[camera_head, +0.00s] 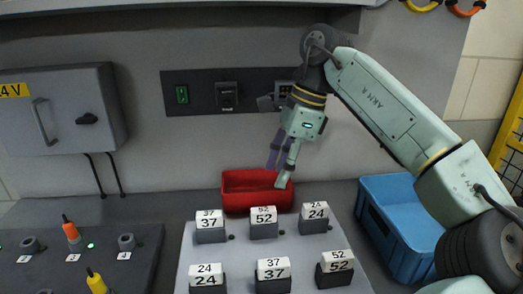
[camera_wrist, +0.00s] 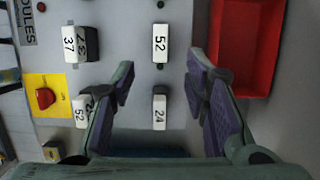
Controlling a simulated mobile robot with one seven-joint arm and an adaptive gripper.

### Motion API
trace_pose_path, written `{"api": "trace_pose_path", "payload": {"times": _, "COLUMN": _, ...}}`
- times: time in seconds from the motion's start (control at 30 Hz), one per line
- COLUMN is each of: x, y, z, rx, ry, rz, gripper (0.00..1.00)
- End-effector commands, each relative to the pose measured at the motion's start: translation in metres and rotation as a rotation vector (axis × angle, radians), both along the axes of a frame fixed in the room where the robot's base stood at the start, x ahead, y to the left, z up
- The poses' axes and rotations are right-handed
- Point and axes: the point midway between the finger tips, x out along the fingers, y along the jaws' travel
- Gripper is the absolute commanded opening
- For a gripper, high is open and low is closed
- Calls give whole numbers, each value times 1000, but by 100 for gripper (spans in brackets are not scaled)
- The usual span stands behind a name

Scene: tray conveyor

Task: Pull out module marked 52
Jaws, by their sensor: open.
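Two modules in the head view are marked 52. One 52 module (camera_head: 263,222) is in the middle of the back row; the other 52 module (camera_head: 337,270) is at the right end of the front row. Both sit upright on the light grey panel (camera_head: 240,250). The back-row 52 module (camera_wrist: 160,43) shows beyond the fingertips; the front-row 52 module (camera_wrist: 80,112) is partly hidden by a finger.
Modules marked 37 (camera_head: 210,228) and 24 (camera_head: 314,218) flank the back-row 52. Another 24 (camera_head: 207,279) and 37 (camera_head: 273,276) stand in front. The red bin (camera_head: 235,202) is behind the panel, a blue crate (camera_head: 388,222) at right. A wall cabinet (camera_head: 60,110) hangs left.

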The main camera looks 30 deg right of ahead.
Motion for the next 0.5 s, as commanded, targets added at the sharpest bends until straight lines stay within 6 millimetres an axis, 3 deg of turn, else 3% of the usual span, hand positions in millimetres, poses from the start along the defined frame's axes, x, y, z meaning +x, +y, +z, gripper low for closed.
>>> {"api": "trace_pose_path", "payload": {"times": 0.27, "x": -1, "y": 0, "z": -13, "rx": -3, "ry": 4, "rz": -4, "gripper": 42}}
{"api": "trace_pose_path", "payload": {"times": 0.5, "x": 3, "y": 9, "z": -46, "rx": -4, "ry": 5, "rz": -3, "gripper": 42}}
